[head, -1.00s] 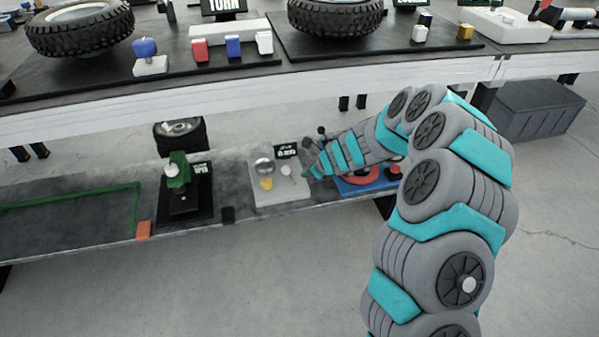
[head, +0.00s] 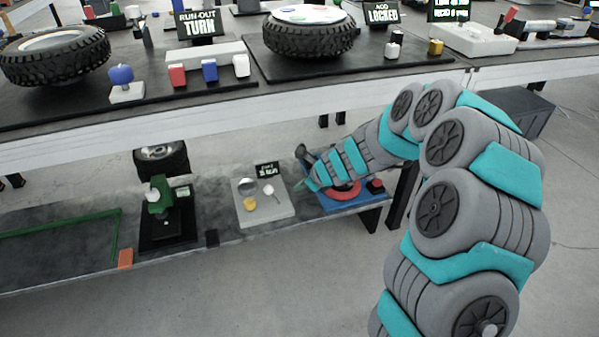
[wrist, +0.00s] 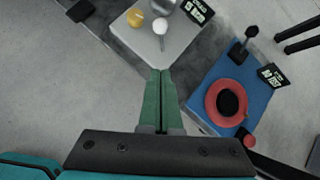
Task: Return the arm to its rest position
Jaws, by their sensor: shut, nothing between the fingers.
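My arm is bent over the low shelf, with its grey and teal links at the right of the head view. My gripper (wrist: 160,72) shows in the wrist view as two green fingers shut together with nothing between them. It points at the near edge of a light grey plate (wrist: 147,50); I cannot tell the height above it. In the head view my gripper (head: 303,185) is small, between the grey plate (head: 277,209) and a blue plate (head: 335,203). My forearm hides part of the blue plate.
The blue plate carries a red ring (wrist: 212,103) and a black lever (wrist: 243,45). The grey plate holds a white knob (wrist: 160,26) and a yellow piece (wrist: 135,17). The upper table's white edge (head: 200,107) runs above the shelf. Open floor (head: 250,290) lies in front.

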